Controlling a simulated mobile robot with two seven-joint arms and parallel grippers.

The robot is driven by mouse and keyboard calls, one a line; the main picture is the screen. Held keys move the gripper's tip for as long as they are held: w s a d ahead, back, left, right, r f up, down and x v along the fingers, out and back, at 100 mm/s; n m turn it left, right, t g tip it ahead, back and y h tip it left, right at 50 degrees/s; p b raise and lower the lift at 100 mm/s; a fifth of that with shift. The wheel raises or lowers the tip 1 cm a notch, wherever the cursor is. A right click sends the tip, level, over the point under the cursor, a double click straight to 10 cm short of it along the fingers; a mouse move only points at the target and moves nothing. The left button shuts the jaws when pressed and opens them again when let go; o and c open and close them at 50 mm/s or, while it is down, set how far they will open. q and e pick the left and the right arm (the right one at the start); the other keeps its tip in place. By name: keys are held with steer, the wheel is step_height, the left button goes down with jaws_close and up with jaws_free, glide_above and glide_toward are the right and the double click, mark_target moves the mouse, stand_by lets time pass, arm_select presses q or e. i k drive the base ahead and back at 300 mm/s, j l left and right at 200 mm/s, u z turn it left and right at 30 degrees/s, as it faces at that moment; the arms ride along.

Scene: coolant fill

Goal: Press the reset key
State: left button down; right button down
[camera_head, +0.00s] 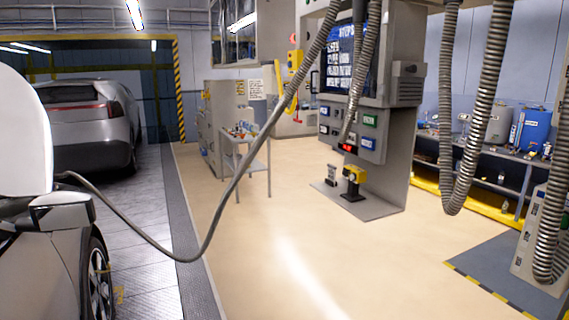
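A grey control station (408,115) stands right of the middle. It has a dark screen (345,58) with white text, and labelled keys below it. A green key (370,120) is at the upper right of the panel and a blue key (367,143) is below it. Smaller blue keys (324,111) are on the left side. The key labels are too small to read, so I cannot tell which is the reset key. A red-lit strip (348,149) sits at the panel's lower edge. Neither of my grippers is in view.
A grey hose (208,248) hangs from above, passes near the station and reaches the near car (45,270) at left. Ribbed hoses (453,190) hang at right. A small table (245,150) stands behind. The beige floor (300,240) before the station is clear.

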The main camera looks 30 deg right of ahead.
mark_target(367, 143)
steer(key=i+z, duration=0.15)
steer(key=i, duration=0.35)
steer(key=i+j+z, duration=0.2)
steer(key=i, duration=0.3)
steer(key=i+j+z, duration=0.15)
steer(key=i, duration=0.4)
steer(key=i+j+z, duration=0.3)
steer(key=i+z, duration=0.15)
steer(key=i+j+z, duration=0.45)
